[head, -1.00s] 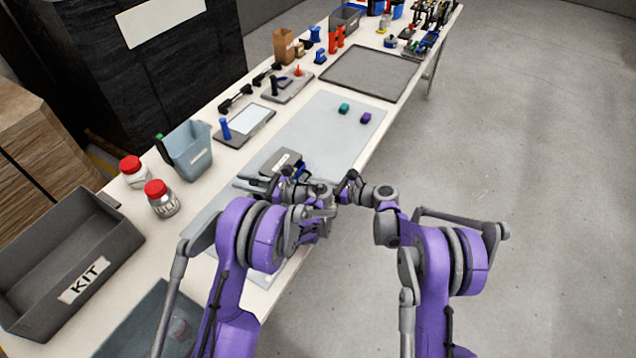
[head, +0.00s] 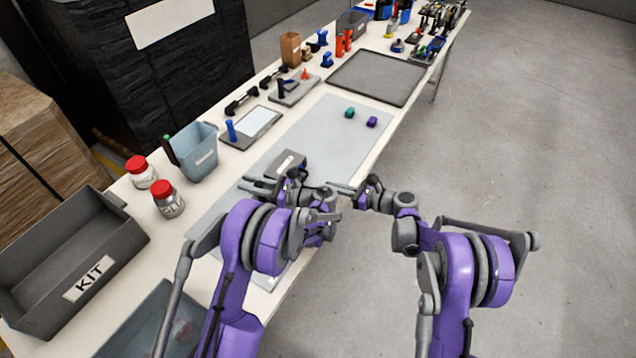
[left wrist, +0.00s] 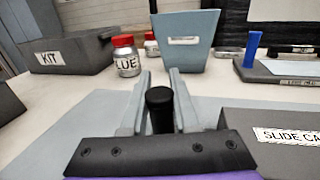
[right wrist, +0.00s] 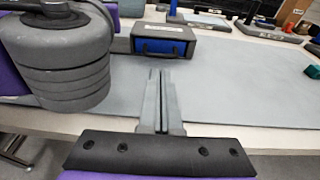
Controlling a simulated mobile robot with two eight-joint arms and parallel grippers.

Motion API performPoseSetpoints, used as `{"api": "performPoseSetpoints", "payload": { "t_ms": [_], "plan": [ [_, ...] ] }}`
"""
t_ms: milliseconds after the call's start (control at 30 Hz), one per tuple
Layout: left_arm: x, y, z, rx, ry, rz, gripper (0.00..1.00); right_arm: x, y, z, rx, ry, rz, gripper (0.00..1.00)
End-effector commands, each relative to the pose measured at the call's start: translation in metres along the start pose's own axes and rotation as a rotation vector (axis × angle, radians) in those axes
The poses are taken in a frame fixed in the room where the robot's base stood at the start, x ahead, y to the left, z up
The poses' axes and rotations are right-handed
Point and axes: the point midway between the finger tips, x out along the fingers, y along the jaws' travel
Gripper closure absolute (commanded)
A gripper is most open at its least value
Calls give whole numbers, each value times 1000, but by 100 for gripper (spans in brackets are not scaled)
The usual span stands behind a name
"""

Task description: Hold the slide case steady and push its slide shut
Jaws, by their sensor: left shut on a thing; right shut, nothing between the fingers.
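The slide case (head: 290,160) is a grey box lying on the pale mat, partly hidden behind my left gripper (head: 252,184) in the head view. Its labelled top (left wrist: 285,125) shows at the right of the left wrist view. In the right wrist view its near side (right wrist: 163,42) has a blue panel, seemingly the slide, inside a dark frame. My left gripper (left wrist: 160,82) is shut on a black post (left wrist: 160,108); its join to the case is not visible. My right gripper (right wrist: 156,72) is shut and empty, pointing at the blue side with a gap between.
A blue-grey bin (head: 195,150), two red-lidded jars (head: 167,198) and a KIT tray (head: 75,255) stand at the left. Teal (head: 350,112) and purple (head: 372,121) pieces lie on the mat (head: 320,140). The mat between them and the case is clear.

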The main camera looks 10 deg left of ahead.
Motion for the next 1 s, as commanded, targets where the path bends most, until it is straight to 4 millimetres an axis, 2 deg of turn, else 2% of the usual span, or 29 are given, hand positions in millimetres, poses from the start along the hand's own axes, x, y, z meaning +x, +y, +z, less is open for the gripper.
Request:
{"api": "performPoseSetpoints", "payload": {
  "t_ms": [100, 300, 433, 700, 733, 900, 1000],
  "plan": [
    [0, 0, 0, 0, 0, 0, 100, -28, -1, 0, 0, 0, -3, 100],
    [0, 0, 0, 0, 0, 1, 100, -58, -1, 0, 0, 0, -2, 100],
    [0, 0, 0, 0, 0, 1, 100, -66, 0, 0, 0, -1, 0, 100],
    [0, 0, 0, 0, 0, 1, 100, -68, 0, 0, 0, -1, 0, 100],
    [0, 0, 0, 0, 0, 1, 70, -68, 0, 0, 0, -1, 0, 100],
    [0, 0, 0, 0, 0, 1, 39, -68, 0, 0, 0, -1, 0, 100],
    [0, 0, 0, 0, 0, 1, 37, -68, 0, 0, 0, -1, 0, 100]
  ]
}}
